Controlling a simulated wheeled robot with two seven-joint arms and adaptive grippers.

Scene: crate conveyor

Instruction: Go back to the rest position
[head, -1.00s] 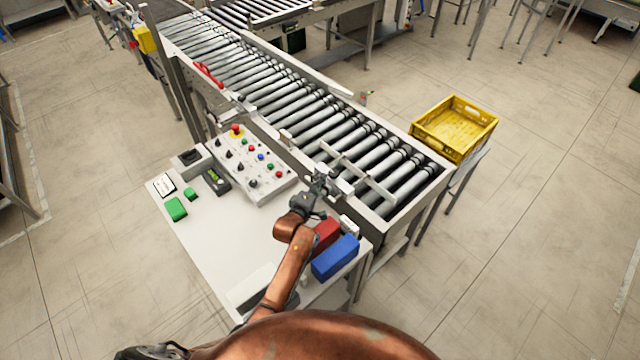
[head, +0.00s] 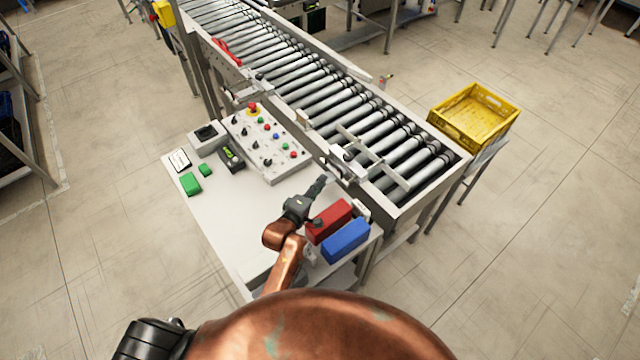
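My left gripper (head: 320,185) is above the far right part of the white table (head: 225,235), beside the conveyor's near side rail. It points up and to the right in the picture, near the metal bracket (head: 345,160) on the rail, and looks apart from it. It is seen edge-on and small, so the gap between its fingers cannot be made out. I see nothing held in it. The red box (head: 330,220) and the blue box (head: 346,241) lie on the table just right of my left wrist. My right gripper is not in view.
The control panel (head: 272,150) with coloured buttons stands left of the gripper. Green blocks (head: 190,184) lie at the table's left. The roller conveyor (head: 340,110) runs behind the table. A yellow crate (head: 470,118) stands on a stand at the conveyor's right end. The floor around is open.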

